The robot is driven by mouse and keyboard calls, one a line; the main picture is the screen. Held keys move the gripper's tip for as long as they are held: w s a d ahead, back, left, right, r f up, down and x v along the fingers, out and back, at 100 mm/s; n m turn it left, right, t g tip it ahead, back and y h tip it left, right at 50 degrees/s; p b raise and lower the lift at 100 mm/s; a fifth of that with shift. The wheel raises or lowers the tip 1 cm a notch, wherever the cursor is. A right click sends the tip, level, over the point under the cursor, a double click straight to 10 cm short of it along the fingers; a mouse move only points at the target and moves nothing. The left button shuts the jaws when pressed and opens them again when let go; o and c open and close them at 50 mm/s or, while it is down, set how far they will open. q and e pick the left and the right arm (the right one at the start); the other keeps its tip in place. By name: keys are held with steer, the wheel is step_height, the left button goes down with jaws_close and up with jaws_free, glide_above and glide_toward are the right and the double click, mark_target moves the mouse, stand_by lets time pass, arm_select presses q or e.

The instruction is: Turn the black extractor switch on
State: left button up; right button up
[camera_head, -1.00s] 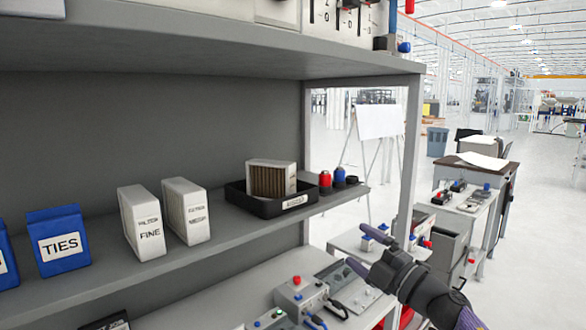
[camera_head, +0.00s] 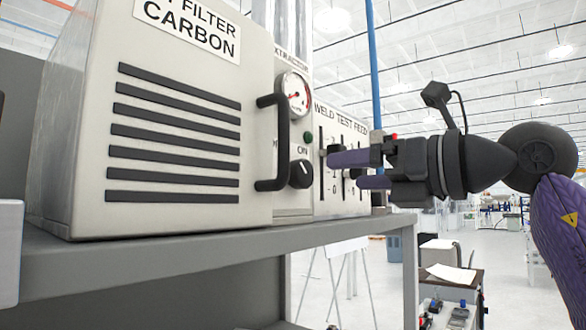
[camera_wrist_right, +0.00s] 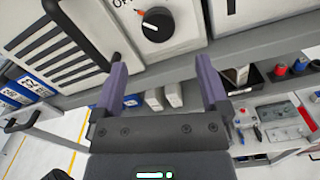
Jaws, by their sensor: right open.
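The black extractor switch (camera_head: 301,174) is a round knob low on the beige extractor box, below a gauge (camera_head: 294,96) and the word ON. It also shows at the top of the right wrist view (camera_wrist_right: 157,25), with a pale mark on its face and part of an OFF label to its left. The mark's exact setting is hard to tell. My right gripper (camera_head: 345,170) is open and empty, its purple fingers pointing left, to the right of the knob and apart from it. In the right wrist view the knob lies beyond the fingertips (camera_wrist_right: 162,78). My left gripper is not in view.
A black vertical handle (camera_head: 272,142) stands out just left of the knob. The slotted weld test feed panel (camera_head: 342,125) is to the right, behind my fingers. The grey shelf edge (camera_head: 200,252) runs below the boxes. Open floor lies to the right.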

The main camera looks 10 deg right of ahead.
mark_target(306, 176)
steer(key=p+x, duration=0.2)
steer(key=x, duration=0.6)
steer(key=shift+s, duration=0.1)
steer(key=shift+a, duration=0.1)
steer(key=c, duration=1.3)
